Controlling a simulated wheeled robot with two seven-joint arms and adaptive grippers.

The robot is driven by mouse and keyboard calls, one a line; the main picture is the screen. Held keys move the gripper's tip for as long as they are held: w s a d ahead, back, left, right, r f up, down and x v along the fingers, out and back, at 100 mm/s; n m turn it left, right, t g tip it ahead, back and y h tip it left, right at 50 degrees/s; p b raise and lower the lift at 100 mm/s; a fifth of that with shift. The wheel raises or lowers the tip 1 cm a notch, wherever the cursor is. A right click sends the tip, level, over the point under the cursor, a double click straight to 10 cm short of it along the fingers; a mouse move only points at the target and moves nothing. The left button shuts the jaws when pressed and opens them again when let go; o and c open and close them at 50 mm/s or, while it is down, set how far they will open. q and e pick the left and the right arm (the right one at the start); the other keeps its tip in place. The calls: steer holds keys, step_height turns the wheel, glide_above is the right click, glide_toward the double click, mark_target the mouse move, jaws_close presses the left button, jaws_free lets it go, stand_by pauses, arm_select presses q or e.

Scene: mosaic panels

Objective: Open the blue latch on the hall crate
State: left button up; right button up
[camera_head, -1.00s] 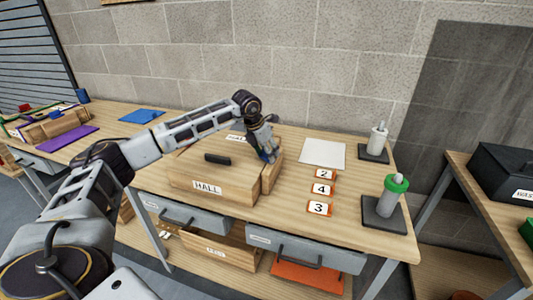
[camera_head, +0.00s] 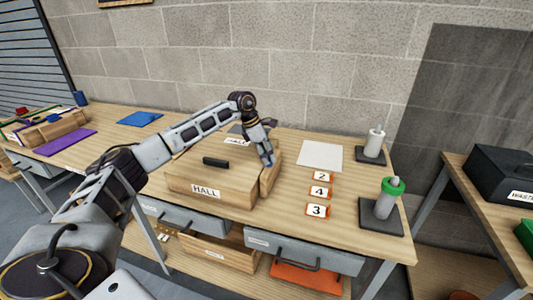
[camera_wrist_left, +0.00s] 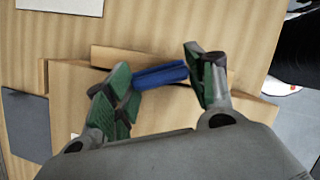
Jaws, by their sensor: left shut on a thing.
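The hall crate (camera_head: 212,182) is a wooden box with a black handle on its lid and a HALL label on its front. It sits on the workbench, and a second HALL label shows behind it. My left gripper (camera_head: 268,160) is at the crate's right end. In the head view the fingers mostly hide the latch. My right gripper is out of view.
Orange number tags (camera_head: 318,192) lie right of the crate, near a pale sheet (camera_head: 320,155). A white bottle (camera_head: 375,141) and a green-collared bottle (camera_head: 388,198) stand on dark pads at the right. Drawers below the bench show; a blue sheet (camera_head: 140,118) lies at the back left.

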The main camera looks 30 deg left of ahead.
arm_select(q)
steer(key=shift+m, duration=0.5)
steer(key=shift+w+m, duration=0.1)
steer(key=shift+m, duration=0.2)
steer(key=shift+h, duration=0.3)
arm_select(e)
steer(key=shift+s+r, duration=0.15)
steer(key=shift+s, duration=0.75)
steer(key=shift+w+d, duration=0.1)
arm_select(q)
steer(key=o, duration=0.7)
steer(key=shift+c, duration=0.2)
steer(key=o, duration=0.4)
steer(key=shift+c, duration=0.2)
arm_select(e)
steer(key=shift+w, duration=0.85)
